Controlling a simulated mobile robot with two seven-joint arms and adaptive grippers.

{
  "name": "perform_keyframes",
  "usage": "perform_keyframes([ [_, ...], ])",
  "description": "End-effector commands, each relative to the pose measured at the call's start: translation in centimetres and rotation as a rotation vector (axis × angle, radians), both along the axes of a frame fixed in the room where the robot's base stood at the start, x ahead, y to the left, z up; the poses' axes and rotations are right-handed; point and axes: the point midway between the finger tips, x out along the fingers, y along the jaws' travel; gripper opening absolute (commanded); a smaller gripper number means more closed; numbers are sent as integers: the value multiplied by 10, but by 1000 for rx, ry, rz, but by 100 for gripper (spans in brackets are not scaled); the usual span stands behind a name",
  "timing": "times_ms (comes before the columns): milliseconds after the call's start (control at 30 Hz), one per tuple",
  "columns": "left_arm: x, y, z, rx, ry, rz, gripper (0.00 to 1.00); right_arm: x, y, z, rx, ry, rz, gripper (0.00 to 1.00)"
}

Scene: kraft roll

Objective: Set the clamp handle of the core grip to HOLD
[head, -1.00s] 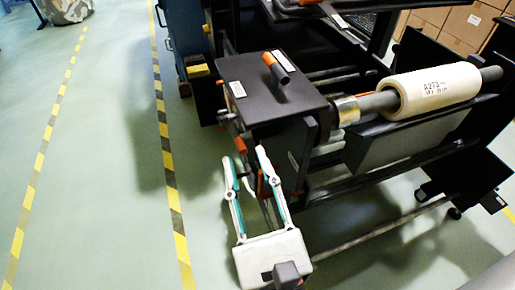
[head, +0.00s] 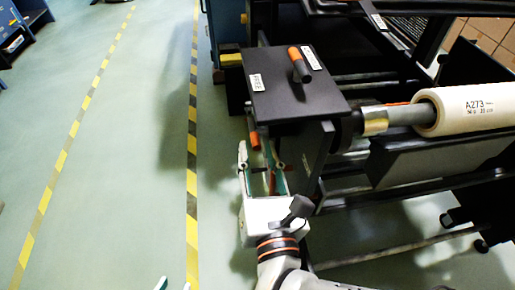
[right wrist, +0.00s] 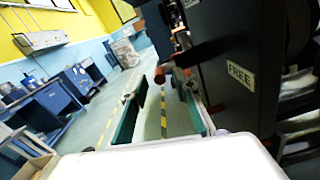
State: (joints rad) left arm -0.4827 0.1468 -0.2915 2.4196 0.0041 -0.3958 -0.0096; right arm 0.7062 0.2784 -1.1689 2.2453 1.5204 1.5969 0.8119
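The core grip's black housing (head: 285,100) stands at the roll's left end. A lever with an orange grip (head: 300,65) lies on its top; the two labels there are too small to read. In the right wrist view a plate on the housing's side reads FREE (right wrist: 240,75). Orange-red grips (right wrist: 160,76) show near it; I cannot tell which is the clamp handle. Only the tips of my left gripper (head: 174,285) show, apart, at the bottom edge.
A white roll marked A273 (head: 470,108) sits on the grey shaft (head: 405,116) to the right. Black frame bars run below it. Yellow-black floor tape (head: 192,180) runs along the left, with clear green floor (head: 120,150) beyond.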

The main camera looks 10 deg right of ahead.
Motion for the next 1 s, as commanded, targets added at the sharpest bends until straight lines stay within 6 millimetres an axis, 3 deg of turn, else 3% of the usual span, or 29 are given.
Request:
perform_keyframes([
  [133, 1, -3, 1, -8, -1, 1, 29, 10, 0, 0, -1, 0, -1, 30],
  [433, 1, -3, 1, -9, -2, 1, 29, 11, 0, 0, -1, 1, -1, 30],
  [533, 1, -2, 0, -7, -2, 1, 29, 11, 0, 0, -1, 1, -1, 4],
  [567, 1, -2, 0, -6, -1, 1, 29, 11, 0, 0, -1, 1, -1, 0],
  [1000, 10, 6, 12, 25, -27, 1, 29, 12, -1, 11, 2, 51, -3, 0],
])
